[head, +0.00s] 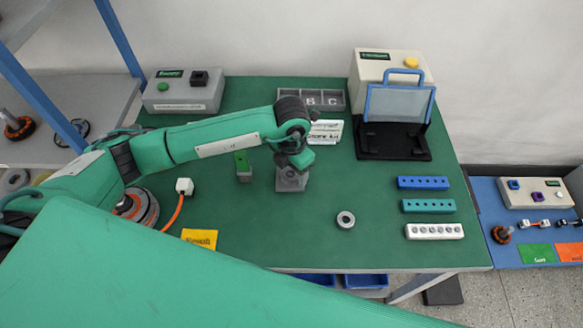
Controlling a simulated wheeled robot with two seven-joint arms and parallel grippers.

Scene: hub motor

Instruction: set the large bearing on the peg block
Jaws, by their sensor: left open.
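A silver ring with a dark centre, which looks like the bearing (339,222), lies flat on the green table, right of and nearer than my left gripper. A grey block (291,181), which looks like the peg block, stands directly under my left gripper (297,162). The gripper is open and points down at the block's top. It hides that top, so I cannot tell whether a peg or ring is there or whether they touch. My right gripper is not in view.
Blue, teal and white hole strips (430,205) lie at the right. A black stand with a clear blue-framed screen (398,105) and grey bins (310,98) stand behind. A small green-topped block (242,163) is left of the grey block.

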